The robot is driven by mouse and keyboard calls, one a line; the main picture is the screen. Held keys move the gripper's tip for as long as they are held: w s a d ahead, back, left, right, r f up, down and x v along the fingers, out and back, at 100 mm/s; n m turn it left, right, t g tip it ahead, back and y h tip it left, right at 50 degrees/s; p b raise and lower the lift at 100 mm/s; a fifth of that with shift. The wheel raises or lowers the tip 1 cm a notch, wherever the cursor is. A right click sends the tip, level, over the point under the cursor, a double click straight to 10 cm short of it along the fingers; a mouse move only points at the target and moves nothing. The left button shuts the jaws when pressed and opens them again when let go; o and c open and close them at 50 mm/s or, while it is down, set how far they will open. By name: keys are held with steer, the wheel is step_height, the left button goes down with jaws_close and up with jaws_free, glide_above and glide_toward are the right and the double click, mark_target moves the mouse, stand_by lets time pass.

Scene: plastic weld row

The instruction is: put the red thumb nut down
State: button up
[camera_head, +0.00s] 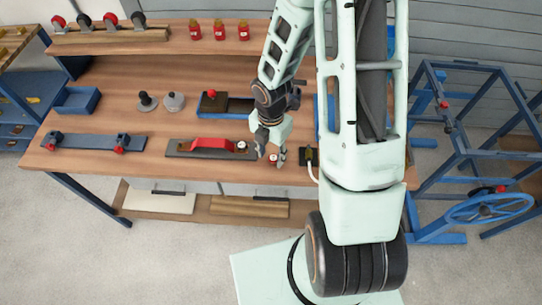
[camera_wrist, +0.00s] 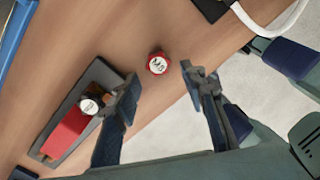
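The red thumb nut (camera_wrist: 157,64), with a white marked top, sits upright on the wooden bench top near its front edge. In the head view the nut (camera_head: 272,161) shows small beside the fingertips. My gripper (camera_head: 270,154) points down over the bench there. In the wrist view my gripper (camera_wrist: 160,77) has its two fingers wide apart, with nothing held between them. The nut appears just beyond the fingertips, in line with the gap and apart from both fingers. The exact height of the fingertips above the bench cannot be told.
A dark plate with a red part (camera_head: 212,144) lies left of the gripper, and a white-topped piece (camera_wrist: 88,105) stands at its end, close to one finger. A dark block with a cable (camera_head: 310,156) lies right. The bench's front edge (camera_head: 190,178) is close.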

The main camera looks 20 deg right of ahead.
mark_target(271, 160)
step_height(271, 160, up, 10)
steer(key=p, duration=0.1)
steer(key=shift+r+p, duration=0.2)
steer(key=shift+p, duration=0.15)
